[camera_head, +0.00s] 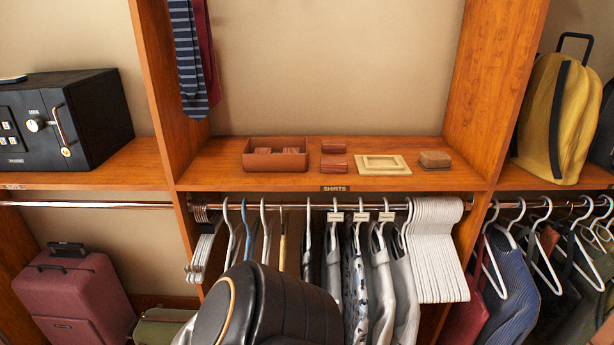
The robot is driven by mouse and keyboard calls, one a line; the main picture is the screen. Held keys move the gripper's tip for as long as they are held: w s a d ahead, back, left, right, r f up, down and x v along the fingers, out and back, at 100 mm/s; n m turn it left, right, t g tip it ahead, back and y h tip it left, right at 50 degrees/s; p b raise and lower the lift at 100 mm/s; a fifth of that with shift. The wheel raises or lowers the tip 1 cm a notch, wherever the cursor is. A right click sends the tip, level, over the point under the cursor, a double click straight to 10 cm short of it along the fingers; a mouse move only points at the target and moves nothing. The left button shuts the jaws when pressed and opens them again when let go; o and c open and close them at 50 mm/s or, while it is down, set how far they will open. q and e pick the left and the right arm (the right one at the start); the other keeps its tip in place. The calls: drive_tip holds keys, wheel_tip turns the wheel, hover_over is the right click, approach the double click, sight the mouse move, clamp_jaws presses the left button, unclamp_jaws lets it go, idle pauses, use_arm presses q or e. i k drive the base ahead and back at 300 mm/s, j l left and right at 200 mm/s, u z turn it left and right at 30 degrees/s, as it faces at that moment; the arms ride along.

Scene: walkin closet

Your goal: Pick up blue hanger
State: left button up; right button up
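A light blue hanger (250,242) hangs on the metal rail under the middle shelf, left of centre. It hangs between pale hangers, close to a wooden one on its right. Its lower part is hidden behind a large black rounded part of my own body in the lower middle. Neither of my grippers shows in the view, so I cannot see where they are relative to the hanger.
The rail (300,207) also holds shirts and a dense bunch of white hangers (437,250). Above it, the wooden shelf (225,178) bears a reddish tray (275,163) and small boxes. A black safe (85,120) and maroon suitcase (70,295) stand left.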

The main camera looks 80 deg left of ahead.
sight(248, 244)
drive_tip(key=u, duration=3)
